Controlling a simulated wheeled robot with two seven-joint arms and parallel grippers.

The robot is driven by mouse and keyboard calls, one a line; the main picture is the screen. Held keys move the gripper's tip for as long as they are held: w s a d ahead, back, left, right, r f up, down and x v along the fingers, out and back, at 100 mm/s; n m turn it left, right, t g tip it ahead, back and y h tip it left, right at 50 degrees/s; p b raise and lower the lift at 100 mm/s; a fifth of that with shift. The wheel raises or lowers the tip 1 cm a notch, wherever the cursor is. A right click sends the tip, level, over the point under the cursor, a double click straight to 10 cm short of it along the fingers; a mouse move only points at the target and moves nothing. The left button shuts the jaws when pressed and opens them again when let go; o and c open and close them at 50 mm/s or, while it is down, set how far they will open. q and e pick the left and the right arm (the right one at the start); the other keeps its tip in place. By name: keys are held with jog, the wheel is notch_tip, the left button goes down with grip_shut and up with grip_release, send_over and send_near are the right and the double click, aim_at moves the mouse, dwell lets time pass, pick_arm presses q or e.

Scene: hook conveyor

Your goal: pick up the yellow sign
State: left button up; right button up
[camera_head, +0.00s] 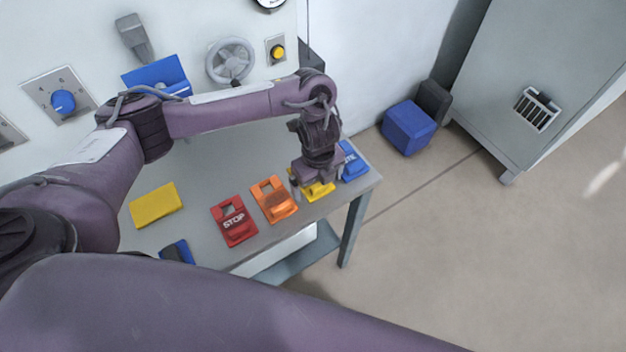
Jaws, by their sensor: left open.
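The yellow sign (319,191) lies on the grey table near its right end, between an orange sign and a blue sign. My left gripper (314,184) points down right over the yellow sign and hides its upper part. The gripper is open, with one finger visible at the sign's left side. I cannot tell whether the fingers touch the sign. My right gripper is not in view.
On the table (190,163) lie an orange sign (274,200), a red STOP sign (236,223), a blue sign (353,163) and a plain yellow block (155,206). A control panel with a handwheel (231,61) stands behind. A blue box (408,128) is on the floor.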

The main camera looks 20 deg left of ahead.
pick_arm(q)
jog(key=c, duration=1.1)
jog(key=shift+w+r+p, duration=0.1)
jog(key=shift+r+p, duration=0.2)
jog(key=shift+r, duration=0.4)
notch_tip(320, 180, up, 19)
jog(key=p, duration=0.4)
jog(key=a+r+n, duration=0.1)
jog(key=n, duration=0.7)
jog(key=a+r+n, duration=0.1)
jog(key=a+n, duration=0.1)
jog(key=n, duration=0.7)
jog(key=a+r+n+b, duration=0.1)
jog(key=a+n, duration=0.1)
jog(key=n, duration=0.6)
jog(key=shift+w+a+r+n, duration=0.1)
jog(key=shift+r+n, duration=0.2)
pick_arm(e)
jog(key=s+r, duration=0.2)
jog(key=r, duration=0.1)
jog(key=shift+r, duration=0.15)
